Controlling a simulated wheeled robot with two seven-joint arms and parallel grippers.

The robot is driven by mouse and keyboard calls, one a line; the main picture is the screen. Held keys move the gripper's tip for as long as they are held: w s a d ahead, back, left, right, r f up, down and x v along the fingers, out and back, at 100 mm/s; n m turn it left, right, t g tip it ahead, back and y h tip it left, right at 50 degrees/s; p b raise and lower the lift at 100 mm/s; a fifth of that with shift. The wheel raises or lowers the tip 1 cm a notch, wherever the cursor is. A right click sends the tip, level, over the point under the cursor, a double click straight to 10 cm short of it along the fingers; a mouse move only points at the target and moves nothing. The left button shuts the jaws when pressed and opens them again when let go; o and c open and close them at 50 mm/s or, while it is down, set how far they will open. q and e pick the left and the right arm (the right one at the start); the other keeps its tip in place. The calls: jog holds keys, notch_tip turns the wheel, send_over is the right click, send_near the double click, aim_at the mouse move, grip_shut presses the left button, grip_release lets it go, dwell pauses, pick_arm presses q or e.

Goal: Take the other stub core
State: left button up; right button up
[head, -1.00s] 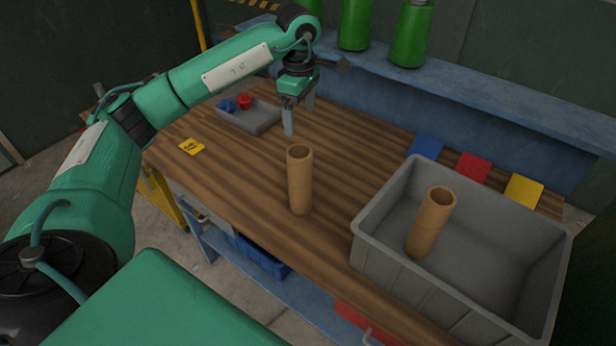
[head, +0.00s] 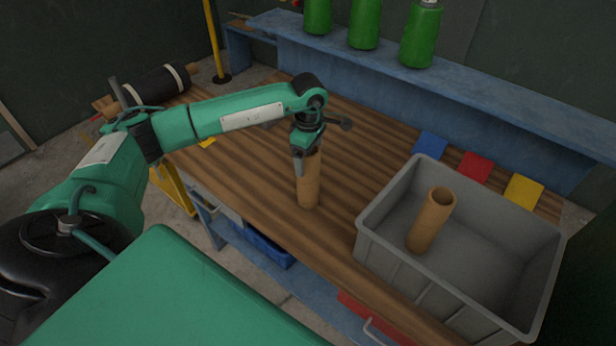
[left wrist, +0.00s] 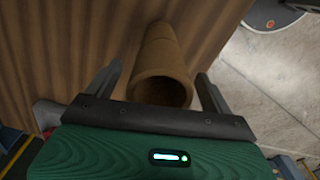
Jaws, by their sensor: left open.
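One brown stub core (head: 309,188) stands upright on the wooden bench, left of the grey crate. My left gripper (head: 300,165) is at the top of this core, partly hiding it in the head view. In the left wrist view the core (left wrist: 160,62) lies between the two open fingers (left wrist: 160,85), its open end facing the camera; I see a gap on each side. A second brown core (head: 431,220) stands tilted inside the grey crate (head: 385,250). My right gripper is not in view.
Blue (head: 431,145), red (head: 475,167) and yellow (head: 523,189) cards lie at the bench's back, behind the crate. Green bottles (head: 420,38) stand on the blue shelf (head: 480,92). A dark roll (head: 156,84) lies at the far left. The bench between core and shelf is clear.

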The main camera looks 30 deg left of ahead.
pick_arm(q)
jog(key=shift+f, duration=0.15)
jog(key=c, duration=1.5)
jog(key=shift+r, duration=0.2)
